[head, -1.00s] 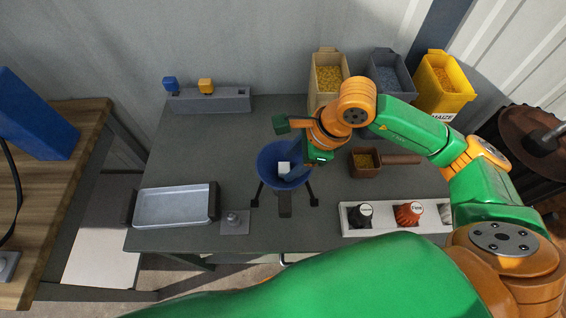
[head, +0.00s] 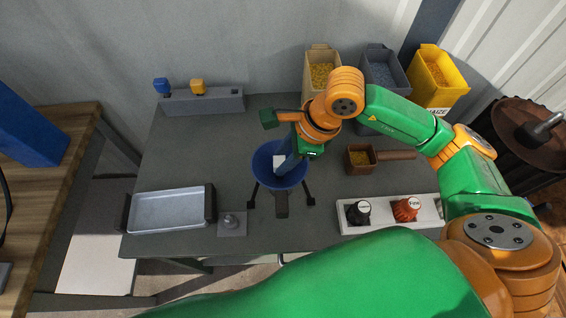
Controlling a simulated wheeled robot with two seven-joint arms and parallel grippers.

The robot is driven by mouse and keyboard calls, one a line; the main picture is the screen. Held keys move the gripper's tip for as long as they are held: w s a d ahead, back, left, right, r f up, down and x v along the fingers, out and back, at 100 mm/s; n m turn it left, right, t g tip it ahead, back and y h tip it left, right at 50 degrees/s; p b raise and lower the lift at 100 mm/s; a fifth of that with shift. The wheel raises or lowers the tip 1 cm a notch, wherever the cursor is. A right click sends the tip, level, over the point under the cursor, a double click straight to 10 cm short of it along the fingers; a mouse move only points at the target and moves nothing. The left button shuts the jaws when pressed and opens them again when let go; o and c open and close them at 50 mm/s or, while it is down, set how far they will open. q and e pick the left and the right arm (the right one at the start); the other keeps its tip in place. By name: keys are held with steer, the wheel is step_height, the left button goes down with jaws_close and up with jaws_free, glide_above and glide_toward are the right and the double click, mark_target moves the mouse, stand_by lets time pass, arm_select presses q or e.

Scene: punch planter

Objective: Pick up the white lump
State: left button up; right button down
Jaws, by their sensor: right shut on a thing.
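The white lump (head: 279,161) shows as a small pale block at the blue funnel-like bowl (head: 262,177), which stands on dark legs in the middle of the grey table. My right gripper (head: 283,163) reaches down into the bowl from above, coming from the right. Its jaws are shut on the white lump, and the near finger covers part of it. How far the lump is above the bowl's inner wall is hard to tell. My left gripper is not in view.
Three bins of grains, beige (head: 322,76), grey (head: 384,76) and yellow (head: 440,80), stand at the back right. A brown scoop (head: 361,158) lies right of the bowl. A metal tray (head: 167,209) lies at left.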

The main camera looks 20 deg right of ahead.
steer(key=s+d+r+b, duration=0.4)
steer(key=s+d+r, duration=0.2)
steer(key=s+r, duration=0.4)
steer(key=shift+s+d+r, duration=0.35)
steer(key=shift+s+r, duration=0.05)
steer(key=shift+s, duration=0.8)
